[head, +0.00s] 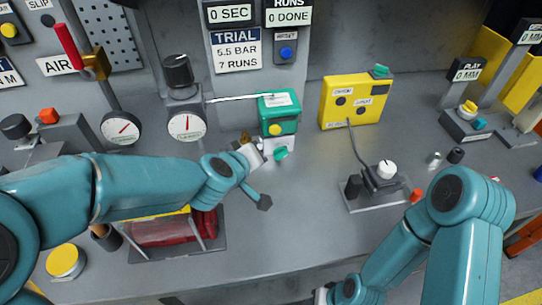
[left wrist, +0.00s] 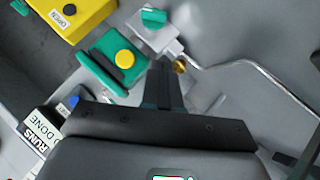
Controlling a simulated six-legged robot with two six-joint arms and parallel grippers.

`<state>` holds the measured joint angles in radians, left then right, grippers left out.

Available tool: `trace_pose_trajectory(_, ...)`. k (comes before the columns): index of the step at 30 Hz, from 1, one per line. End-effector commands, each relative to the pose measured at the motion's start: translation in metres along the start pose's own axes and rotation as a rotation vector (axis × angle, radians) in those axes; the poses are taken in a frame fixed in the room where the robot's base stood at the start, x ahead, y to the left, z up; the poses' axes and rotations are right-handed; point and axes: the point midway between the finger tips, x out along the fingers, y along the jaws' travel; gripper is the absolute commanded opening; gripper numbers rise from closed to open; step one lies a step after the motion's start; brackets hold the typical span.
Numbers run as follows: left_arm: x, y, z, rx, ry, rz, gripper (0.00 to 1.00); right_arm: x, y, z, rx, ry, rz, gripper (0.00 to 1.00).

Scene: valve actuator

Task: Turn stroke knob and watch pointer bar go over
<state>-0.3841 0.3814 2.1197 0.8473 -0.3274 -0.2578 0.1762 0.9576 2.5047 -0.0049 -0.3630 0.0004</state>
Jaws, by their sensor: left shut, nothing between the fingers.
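A green box (head: 279,112) with a yellow button (head: 275,129) stands on a pale block (head: 279,145) that has a small green knob (head: 281,154). The left wrist view shows the green box (left wrist: 103,65), yellow button (left wrist: 124,59) and green knob (left wrist: 153,17). My left gripper (left wrist: 165,70) is shut and empty, its dark tip close to the pale block and a brass fitting (left wrist: 180,66); contact cannot be told. In the head view my left gripper (head: 255,152) is just left of the green knob. I cannot make out which part is the pointer bar. My right gripper (head: 321,296) is mostly cut off at the bottom edge.
The front middle bench is clear.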

Motion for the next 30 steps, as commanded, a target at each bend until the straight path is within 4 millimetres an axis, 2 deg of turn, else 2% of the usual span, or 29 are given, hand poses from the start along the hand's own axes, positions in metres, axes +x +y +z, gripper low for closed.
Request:
trace_pose_trajectory(1, 0.014, -0.003, 0.003, -0.001, -0.002, -0.002, 0.00, 0.005, 0.002, 0.000, 0.000, 0.000, 0.000, 0.43)
trace_pose_trajectory(9, 0.070, -0.002, 0.002, 0.000, -0.001, -0.002, 0.00, 0.012, 0.004, 0.000, 0.000, 0.000, 0.000, 0.43)
trace_pose_trajectory(12, 0.081, -0.002, 0.016, 0.001, -0.003, -0.001, 0.00, 0.018, 0.007, 0.000, 0.000, 0.000, 0.000, 0.43)
trace_pose_trajectory(18, 0.093, 0.001, 0.026, 0.000, 0.000, 0.000, 0.00, 0.021, 0.008, 0.000, 0.000, 0.000, 0.000, 0.43)
trace_pose_trajectory(30, 0.096, 0.001, 0.027, -0.001, 0.001, 0.000, 0.00, 0.021, 0.008, -0.001, 0.000, 0.000, 0.000, 0.43)
